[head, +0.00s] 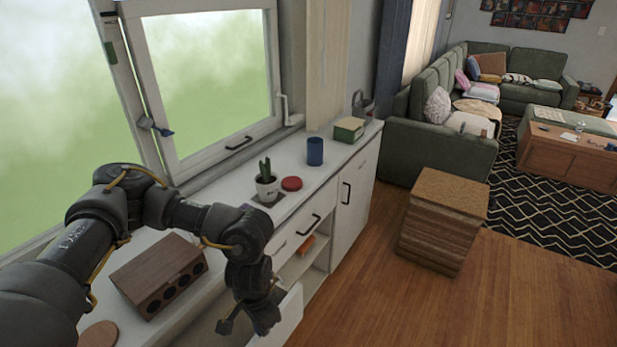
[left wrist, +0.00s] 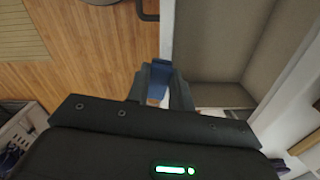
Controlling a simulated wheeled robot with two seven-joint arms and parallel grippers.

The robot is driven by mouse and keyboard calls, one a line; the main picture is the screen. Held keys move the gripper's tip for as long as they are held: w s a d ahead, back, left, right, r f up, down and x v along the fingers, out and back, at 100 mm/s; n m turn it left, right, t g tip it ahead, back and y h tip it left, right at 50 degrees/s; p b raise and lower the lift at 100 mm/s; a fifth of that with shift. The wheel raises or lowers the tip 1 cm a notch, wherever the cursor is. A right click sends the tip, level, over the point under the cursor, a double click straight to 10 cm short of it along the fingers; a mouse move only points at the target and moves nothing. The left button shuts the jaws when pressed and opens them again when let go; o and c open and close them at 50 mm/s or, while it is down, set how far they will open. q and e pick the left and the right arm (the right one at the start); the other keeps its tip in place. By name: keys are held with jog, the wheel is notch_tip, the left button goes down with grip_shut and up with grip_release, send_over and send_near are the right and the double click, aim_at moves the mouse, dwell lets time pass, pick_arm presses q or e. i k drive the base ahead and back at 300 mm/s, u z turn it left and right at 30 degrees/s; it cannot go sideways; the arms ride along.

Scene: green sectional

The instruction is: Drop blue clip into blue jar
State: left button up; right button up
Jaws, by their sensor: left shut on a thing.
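The blue jar (head: 315,151) stands upright on the white counter, toward its far end. My left gripper (head: 245,325) is low at the front of the counter, beside an open drawer (head: 289,318), well short of the jar. In the left wrist view my left gripper (left wrist: 160,92) is shut on a small blue piece, the blue clip (left wrist: 160,72), held between its fingertips. The clip is hidden in the head view. My right gripper is not in view.
A potted cactus (head: 267,186) and a red round lid-like thing (head: 291,183) stand on the counter before the jar. A brown box with round holes (head: 160,275) is nearer. A green box (head: 349,129) lies beyond the jar. A wooden stool (head: 445,215) stands on the floor.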

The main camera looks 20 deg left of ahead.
aim_at(317, 153)
jog(key=z, duration=0.45)
jog(key=k, duration=0.55)
jog(key=z, duration=0.7)
jog(key=i, duration=2.4)
jog(key=u, duration=0.8)
jog(key=i, duration=1.15)
jog(key=u, duration=1.8)
jog(key=i, duration=0.65)
jog(key=u, duration=0.5)
